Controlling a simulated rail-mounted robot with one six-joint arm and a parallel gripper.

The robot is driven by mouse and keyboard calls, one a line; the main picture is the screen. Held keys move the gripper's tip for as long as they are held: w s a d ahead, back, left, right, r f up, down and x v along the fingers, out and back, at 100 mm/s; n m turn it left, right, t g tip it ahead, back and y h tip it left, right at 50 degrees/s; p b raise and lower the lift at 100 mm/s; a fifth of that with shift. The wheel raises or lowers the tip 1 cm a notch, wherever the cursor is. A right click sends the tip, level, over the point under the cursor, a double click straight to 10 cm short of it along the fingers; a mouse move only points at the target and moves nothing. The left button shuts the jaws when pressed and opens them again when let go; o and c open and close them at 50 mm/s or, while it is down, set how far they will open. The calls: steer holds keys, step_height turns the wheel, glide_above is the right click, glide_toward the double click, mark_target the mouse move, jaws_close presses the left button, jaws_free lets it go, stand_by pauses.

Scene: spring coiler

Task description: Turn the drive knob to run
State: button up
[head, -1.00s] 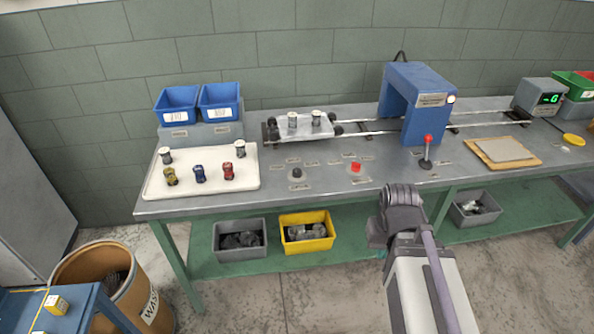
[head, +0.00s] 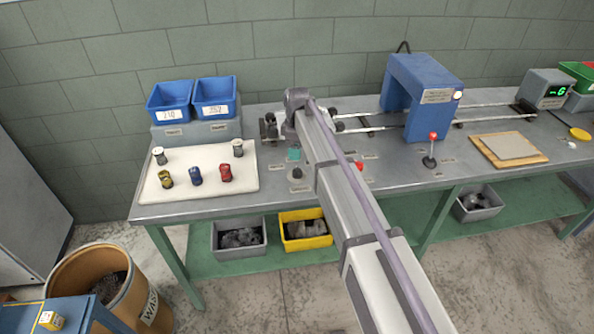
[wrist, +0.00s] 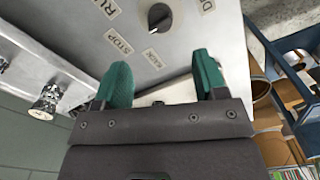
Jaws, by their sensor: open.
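The drive knob is a small black round knob (head: 297,174) on the grey bench top, right of the white board. In the wrist view the knob (wrist: 159,17) shows near the top centre with a light pointer mark. White labels surround it; one reads STOP (wrist: 118,40), but the one nearest the fingers is hard to read. My gripper (wrist: 163,80) has two green fingers spread apart with nothing between them. In the head view my gripper (head: 293,154) is above the bench just behind the knob, apart from it. My arm hides part of the bench to its right.
A red button (head: 358,166) stands right of my arm. The carriage on the rails (head: 270,130) is partly behind my wrist. The white board (head: 215,181) with several small parts lies left. A red-topped lever (head: 431,148) and blue arch (head: 422,75) stand farther right.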

mark_target(297, 169)
step_height(297, 169, down, 10)
steer(key=b, duration=0.9)
steer(key=shift+f, duration=0.15)
steer(key=shift+c, duration=0.5)
steer(key=c, duration=0.8)
